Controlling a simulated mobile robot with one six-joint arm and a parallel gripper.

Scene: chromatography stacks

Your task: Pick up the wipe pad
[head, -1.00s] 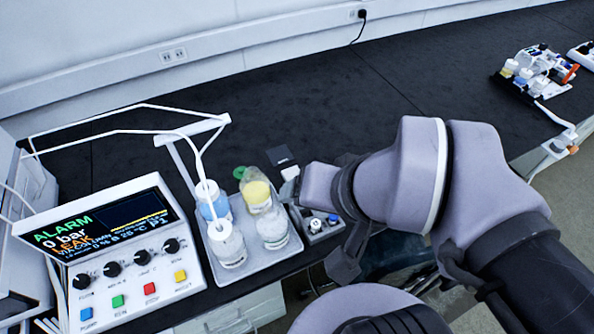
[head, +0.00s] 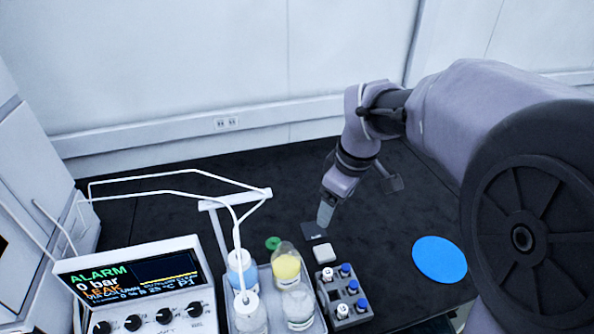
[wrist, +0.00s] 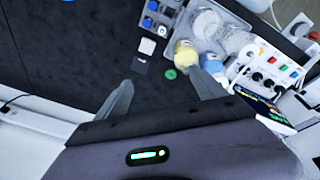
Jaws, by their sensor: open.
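The wipe pad, seemingly the small white square (head: 324,253), lies flat on the black bench beside a dark square card (head: 313,231). In the wrist view the white pad (wrist: 147,46) lies beyond the fingertips, with the dark card (wrist: 140,64) on its near side. My gripper (head: 326,214) is above the bench, just behind the dark card and apart from the pad. In the wrist view my gripper (wrist: 160,80) is open, its fingers spread with nothing between them.
A vial rack (head: 345,296) stands in front of the pad. A grey tray (head: 318,326) of bottles is to its left, with a green cap (head: 273,243) behind. A control box (head: 140,290) shows an alarm. A blue disc (head: 440,258) lies to the right. The back bench is clear.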

